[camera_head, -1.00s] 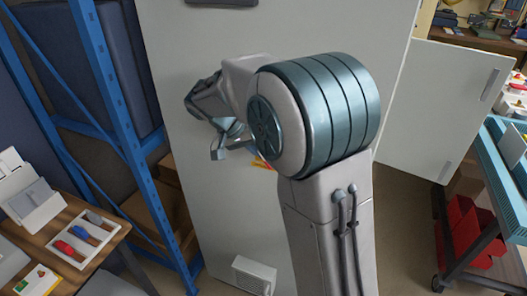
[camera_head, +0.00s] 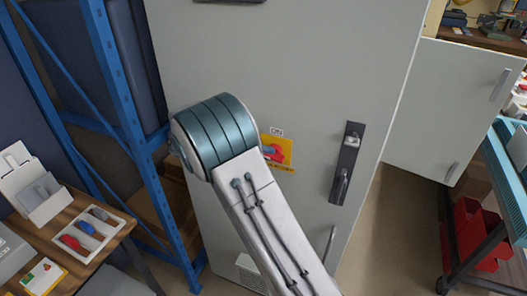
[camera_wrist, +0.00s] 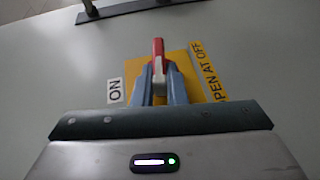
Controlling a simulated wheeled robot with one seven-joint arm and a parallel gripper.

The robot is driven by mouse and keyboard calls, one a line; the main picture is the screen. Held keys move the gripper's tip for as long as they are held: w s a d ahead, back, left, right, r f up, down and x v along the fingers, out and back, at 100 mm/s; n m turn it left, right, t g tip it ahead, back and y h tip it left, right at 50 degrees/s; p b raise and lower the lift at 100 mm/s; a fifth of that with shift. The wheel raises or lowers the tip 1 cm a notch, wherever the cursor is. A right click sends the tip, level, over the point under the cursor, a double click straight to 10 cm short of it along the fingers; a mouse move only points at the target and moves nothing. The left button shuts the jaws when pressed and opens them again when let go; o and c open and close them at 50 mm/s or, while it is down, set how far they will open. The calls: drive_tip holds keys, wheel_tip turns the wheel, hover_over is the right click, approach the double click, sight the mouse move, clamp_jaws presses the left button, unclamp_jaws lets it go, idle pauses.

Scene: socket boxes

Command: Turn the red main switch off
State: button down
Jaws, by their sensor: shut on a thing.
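The red main switch (camera_head: 275,153) sits on a yellow plate (camera_head: 288,144) on the grey cabinet door, partly hidden by my arm. In the wrist view, its red handle (camera_wrist: 158,48) points straight up the picture, across the direction of the ON label (camera_wrist: 114,90) at left. My gripper (camera_wrist: 162,72) is shut on the handle, with one blue-grey finger on each side. A yellow label reading OPEN AT OFF (camera_wrist: 208,70) is at right. In the head view, the ON label (camera_head: 277,132) is above the plate, and my gripper is hidden behind my arm.
A black door handle (camera_head: 347,163) is right of the switch on the grey cabinet (camera_head: 330,60). Blue shelving (camera_head: 120,110) stands close at left, with a wooden table (camera_head: 75,220) before it. An open door panel (camera_head: 435,110) and teal cart (camera_head: 505,185) are at right.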

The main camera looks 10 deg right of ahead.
drive_tip(key=shift+f+n+h, duration=0.15)
drive_tip(key=shift+n+h, duration=0.15)
drive_tip(key=shift+h, duration=0.4)
drive_tip(key=c, duration=1.5)
unclamp_jaws()
drive_tip(key=shift+o, duration=0.2)
drive_tip(key=b+v, duration=0.1)
drive_tip(key=v, duration=1.3)
drive_tip(key=shift+w+f, duration=0.2)
drive_tip(key=shift+f, duration=0.1)
